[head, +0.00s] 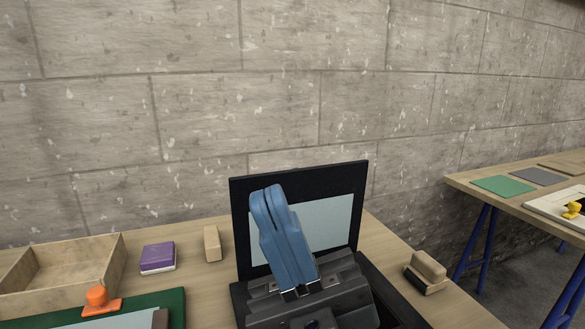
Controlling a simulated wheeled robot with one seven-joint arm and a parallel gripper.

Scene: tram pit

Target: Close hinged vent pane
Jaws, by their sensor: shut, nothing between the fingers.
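The hinged vent pane (330,217) is a black frame around a pale blue-grey panel. It stands up nearly vertical at the back of a dark base frame (399,306) on the wooden bench, so it is open. My gripper (267,191) has blue fingers pressed together, with nothing between them. The fingers point up and away, in front of the pane's left part in the picture. I cannot tell whether they touch it. The gripper's dark body hides most of the base frame and the pane's lower edge with its hinge.
Left on the bench are a wooden tray (112,270), a purple-topped block (158,257), a tan block (212,243) and an orange-knobbed piece (97,298) by a green board (176,307). A tan-and-black block (427,269) lies right. A stone wall stands behind; a second table (470,182) is at right.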

